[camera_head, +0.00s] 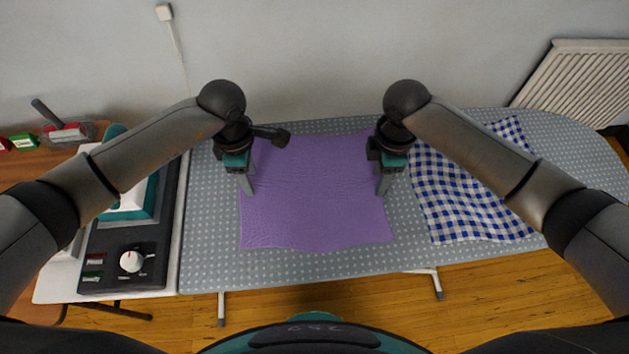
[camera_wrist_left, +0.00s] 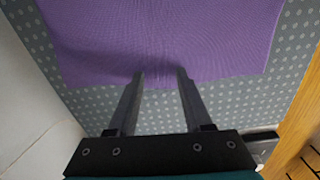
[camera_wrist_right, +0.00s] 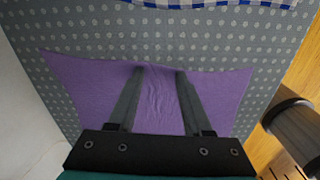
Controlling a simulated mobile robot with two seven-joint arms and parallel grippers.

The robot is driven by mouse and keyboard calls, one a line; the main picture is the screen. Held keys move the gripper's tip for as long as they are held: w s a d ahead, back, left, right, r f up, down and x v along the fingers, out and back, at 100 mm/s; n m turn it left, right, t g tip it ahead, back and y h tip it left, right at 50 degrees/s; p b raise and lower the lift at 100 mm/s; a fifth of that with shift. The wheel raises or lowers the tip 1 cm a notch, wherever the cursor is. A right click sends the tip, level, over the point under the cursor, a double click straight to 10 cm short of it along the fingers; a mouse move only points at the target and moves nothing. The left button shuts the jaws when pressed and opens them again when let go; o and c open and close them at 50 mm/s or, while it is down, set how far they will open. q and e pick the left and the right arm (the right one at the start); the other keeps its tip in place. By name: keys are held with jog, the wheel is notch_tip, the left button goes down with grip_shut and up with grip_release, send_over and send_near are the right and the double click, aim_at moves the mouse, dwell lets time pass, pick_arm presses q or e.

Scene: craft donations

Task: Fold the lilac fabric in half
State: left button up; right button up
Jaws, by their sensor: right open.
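The lilac fabric (camera_head: 315,210) lies spread out on a grey dotted ironing board, with faint creases running across it between my two grippers. My left gripper (camera_head: 248,190) points down at the fabric's left edge; in the left wrist view its two fingers (camera_wrist_left: 160,74) stand apart at the edge of the fabric (camera_wrist_left: 150,35). My right gripper (camera_head: 381,191) points down at the right edge; in the right wrist view its fingers (camera_wrist_right: 161,70) are apart, with slightly puckered fabric (camera_wrist_right: 90,85) around the tips. I cannot tell whether the fingertips touch the cloth.
A blue and white checked cloth (camera_head: 470,200) lies on the board (camera_head: 420,258) to the right. At the left, a teal and white iron (camera_head: 135,203) stands on a dark unit with a dial (camera_head: 131,261). A radiator (camera_head: 575,80) is on the back wall.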

pick_arm(q)
grip_shut()
pick_arm(e)
grip_shut()
dwell(0.8)
pick_arm(q)
jog(key=shift+r, duration=0.15)
pick_arm(e)
jog(key=shift+r, duration=0.15)
